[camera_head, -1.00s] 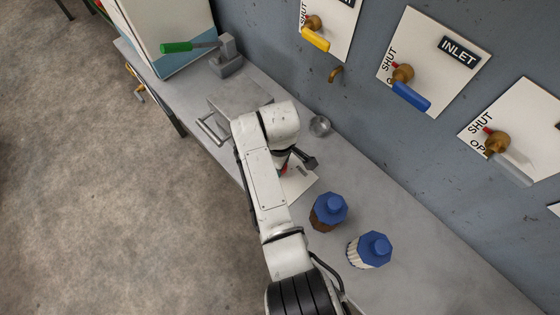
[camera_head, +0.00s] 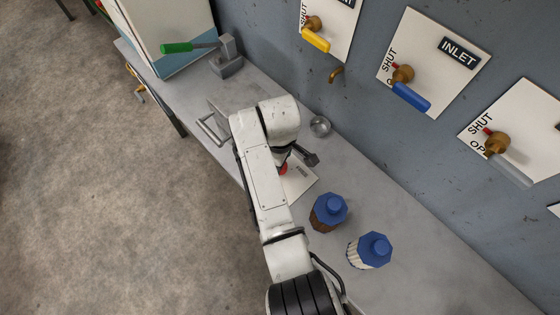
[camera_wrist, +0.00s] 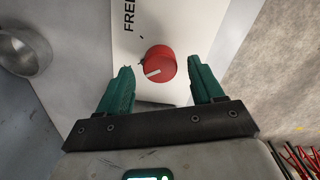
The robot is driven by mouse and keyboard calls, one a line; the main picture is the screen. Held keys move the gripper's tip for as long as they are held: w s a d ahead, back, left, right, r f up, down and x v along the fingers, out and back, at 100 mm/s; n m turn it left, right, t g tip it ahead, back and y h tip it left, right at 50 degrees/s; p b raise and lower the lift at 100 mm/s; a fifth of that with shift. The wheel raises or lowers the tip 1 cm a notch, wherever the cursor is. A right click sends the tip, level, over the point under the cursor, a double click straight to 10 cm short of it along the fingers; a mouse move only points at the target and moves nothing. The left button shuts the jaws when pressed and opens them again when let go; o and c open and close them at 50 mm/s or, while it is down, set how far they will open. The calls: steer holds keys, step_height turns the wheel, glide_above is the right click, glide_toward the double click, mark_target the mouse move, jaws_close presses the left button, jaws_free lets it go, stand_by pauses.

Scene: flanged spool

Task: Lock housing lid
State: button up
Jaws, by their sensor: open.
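A round red knob (camera_wrist: 158,64) with a white pointer line sits on a white plate (camera_wrist: 185,18) in the wrist view. Lettering on the plate reads "FREE", and the rest is cut off. My gripper (camera_wrist: 160,75) is open, with one green finger on each side of the knob and gaps between. Nothing is held. In the head view a bit of the red knob (camera_head: 283,169) and the white plate (camera_head: 300,183) show beside my wrist; my arm hides the fingers there. A grey box with a bar handle (camera_head: 212,130) is partly hidden behind my arm.
A small metal cup (camera_head: 320,126) stands near the wall and shows at left in the wrist view (camera_wrist: 24,52). Two blue-capped bottles (camera_head: 328,211) (camera_head: 370,250) stand on the bench to the right. Valve levers (camera_head: 411,96) line the wall. A green-handled device (camera_head: 226,62) is at the back.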

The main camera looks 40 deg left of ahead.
step_height(320, 180, up, 9)
stand_by(0.3)
